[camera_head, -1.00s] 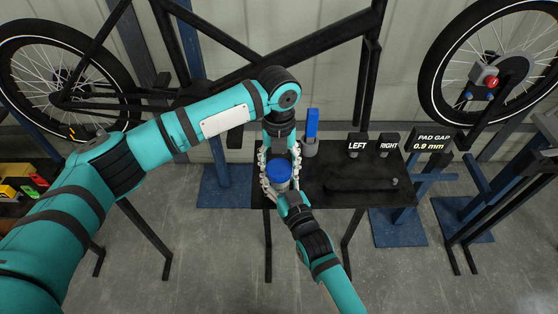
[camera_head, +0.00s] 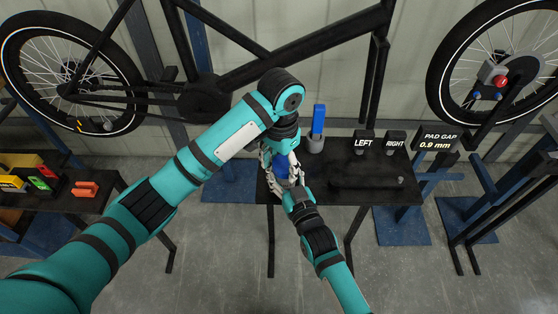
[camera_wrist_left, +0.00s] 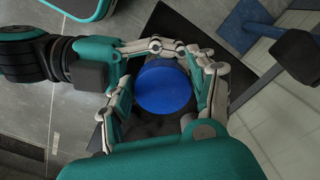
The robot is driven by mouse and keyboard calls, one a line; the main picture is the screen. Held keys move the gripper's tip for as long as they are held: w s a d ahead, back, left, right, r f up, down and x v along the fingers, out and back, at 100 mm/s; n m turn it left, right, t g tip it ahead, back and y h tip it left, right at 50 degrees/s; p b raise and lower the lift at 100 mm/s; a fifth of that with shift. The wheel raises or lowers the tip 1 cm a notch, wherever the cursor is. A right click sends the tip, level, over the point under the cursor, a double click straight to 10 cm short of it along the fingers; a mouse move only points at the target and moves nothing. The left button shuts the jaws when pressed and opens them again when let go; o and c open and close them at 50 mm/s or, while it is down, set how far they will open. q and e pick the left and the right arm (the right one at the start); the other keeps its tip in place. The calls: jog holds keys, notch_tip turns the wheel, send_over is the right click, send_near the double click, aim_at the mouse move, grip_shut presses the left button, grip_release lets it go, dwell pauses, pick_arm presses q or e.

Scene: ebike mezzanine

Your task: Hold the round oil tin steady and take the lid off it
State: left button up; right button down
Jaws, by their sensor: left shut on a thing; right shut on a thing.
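My right gripper (camera_head: 289,185) reaches in from the front and is shut on the tin's body, below the lid. The body is almost wholly hidden by the fingers. I cannot tell whether the lid has turned or lifted.
The tin is at the left end of a black table (camera_head: 345,192). A blue-handled tool in a grey holder (camera_head: 316,144) stands close behind. Signs (camera_head: 363,143) stand at the back right. A bike frame and wheels are behind; a side bench (camera_head: 60,203) holds coloured items.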

pick_arm(q)
jog(key=n, duration=0.5)
jog(key=shift+s+d+f, duration=0.15)
jog(key=shift+s+d, duration=0.2)
pick_arm(e)
jog(key=shift+w+d, duration=0.15)
jog(key=shift+d, duration=0.05)
pick_arm(q)
jog(key=n, duration=0.3)
jog(key=shift+d, duration=0.1)
jog(key=n, duration=0.4)
jog(key=shift+w+d, duration=0.15)
jog(key=shift+d, duration=0.1)
jog(key=n, duration=0.3)
jog(key=shift+w+d, duration=0.1)
jog(key=shift+w, duration=0.1)
jog(key=shift+r, duration=0.2)
pick_arm(e)
jog(key=shift+a, duration=0.1)
pick_arm(q)
jog(key=shift+r, duration=0.35)
jog(key=shift+d+r, duration=0.1)
jog(key=shift+r, duration=0.6)
